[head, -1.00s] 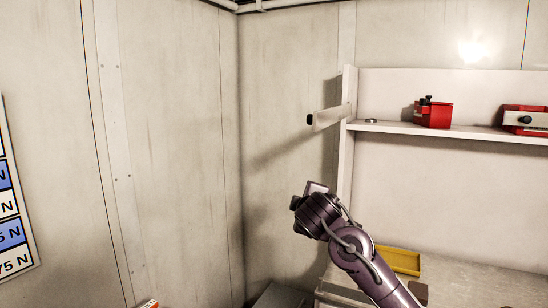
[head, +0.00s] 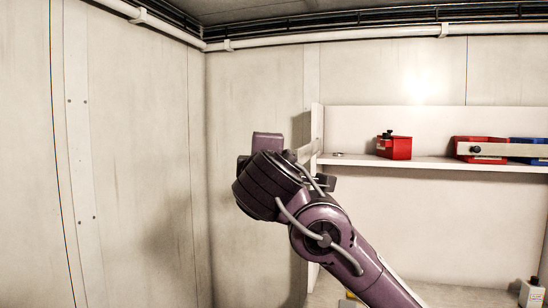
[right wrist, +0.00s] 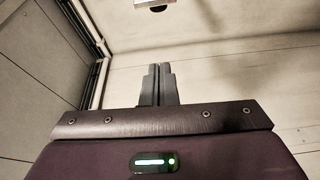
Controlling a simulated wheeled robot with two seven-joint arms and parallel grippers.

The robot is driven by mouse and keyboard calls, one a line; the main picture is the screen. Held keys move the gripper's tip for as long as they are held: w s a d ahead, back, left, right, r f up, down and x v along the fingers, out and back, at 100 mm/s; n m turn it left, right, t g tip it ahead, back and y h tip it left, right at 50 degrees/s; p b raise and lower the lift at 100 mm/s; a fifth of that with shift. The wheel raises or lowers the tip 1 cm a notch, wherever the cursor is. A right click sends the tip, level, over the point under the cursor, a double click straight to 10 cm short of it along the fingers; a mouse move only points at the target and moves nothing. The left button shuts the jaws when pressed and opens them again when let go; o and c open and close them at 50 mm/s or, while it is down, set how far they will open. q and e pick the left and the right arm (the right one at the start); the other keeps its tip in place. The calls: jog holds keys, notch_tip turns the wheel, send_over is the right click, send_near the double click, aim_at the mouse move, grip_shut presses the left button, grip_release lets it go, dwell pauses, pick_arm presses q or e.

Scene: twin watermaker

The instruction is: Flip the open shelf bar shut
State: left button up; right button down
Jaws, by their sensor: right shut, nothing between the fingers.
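The open shelf bar (head: 309,150) is a pale flat bar at the left end of the wall shelf (head: 440,163). It sticks out from the shelf's left upright, and its free end is hidden behind my right wrist in the head view. My right arm reaches up from the lower right, with its wrist just left of the bar. The fingers of my right gripper (right wrist: 158,70) are shut and empty in the right wrist view. The head view does not show whether they touch the bar. My left gripper is not in view.
Another pale bar (head: 512,150) with a black knob lies across the front of a red box and a blue box (head: 528,160) at the right. A smaller red box (head: 394,147) and a small round item (head: 337,154) sit on the shelf. Bare walls stand left.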

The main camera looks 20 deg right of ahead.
jog(key=p+x, duration=0.4)
jog(key=x, duration=0.6)
jog(key=s+d+p, duration=0.2)
jog(key=s+d, duration=0.1)
jog(key=shift+d+f, duration=0.15)
jog(key=shift+d, duration=0.05)
